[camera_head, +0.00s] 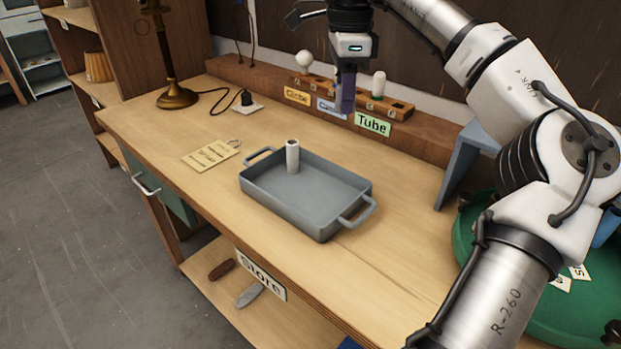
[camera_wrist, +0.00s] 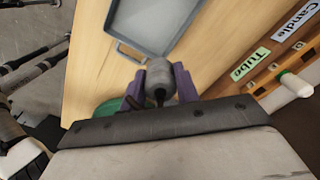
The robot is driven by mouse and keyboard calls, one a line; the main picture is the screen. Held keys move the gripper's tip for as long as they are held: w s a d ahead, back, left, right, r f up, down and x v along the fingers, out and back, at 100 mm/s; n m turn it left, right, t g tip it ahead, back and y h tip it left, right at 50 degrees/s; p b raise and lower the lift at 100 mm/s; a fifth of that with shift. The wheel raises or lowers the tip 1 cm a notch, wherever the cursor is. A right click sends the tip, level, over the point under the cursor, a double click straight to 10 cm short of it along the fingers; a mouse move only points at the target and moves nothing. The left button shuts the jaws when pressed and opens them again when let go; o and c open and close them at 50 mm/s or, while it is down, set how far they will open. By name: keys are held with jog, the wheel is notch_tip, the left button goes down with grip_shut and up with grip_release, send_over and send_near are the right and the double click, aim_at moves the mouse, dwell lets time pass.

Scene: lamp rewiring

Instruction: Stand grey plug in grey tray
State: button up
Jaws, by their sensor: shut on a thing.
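The grey tray (camera_head: 335,187), with a loop handle at each end, sits on the wooden bench. Part of it shows at the top of the wrist view (camera_wrist: 188,40). A pale grey cylinder (camera_head: 292,158) with a dark top stands upright in the tray, near its back left corner. My gripper (camera_head: 346,98) is above the bench, in front of the bulb rack and behind the tray. In the wrist view its purple fingers (camera_wrist: 160,88) are shut on the grey plug (camera_wrist: 160,76), a rounded grey piece with a dark end. The head view hides the plug behind the fingers.
The bulb rack (camera_head: 265,79) runs along the back, with Globe, Candle and Tube (camera_head: 373,123) labels. A lamp base (camera_head: 177,97) with a black plug (camera_head: 246,97), and a paper tag (camera_head: 211,155), are left. A green round table (camera_head: 540,303) is right. The tray's middle is clear.

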aim_at(338, 196)
notch_tip(338, 196, down, 20)
jog(key=shift+s+r+p, duration=0.1)
jog(key=shift+p, duration=0.7)
jog(key=shift+f, duration=0.2)
jog(key=o, duration=1)
jog(key=shift+r, duration=0.1)
jog(key=shift+c, duration=0.2)
jog(key=shift+r, duration=0.1)
notch_tip(338, 196, up, 12)
jog(key=b, duration=0.1)
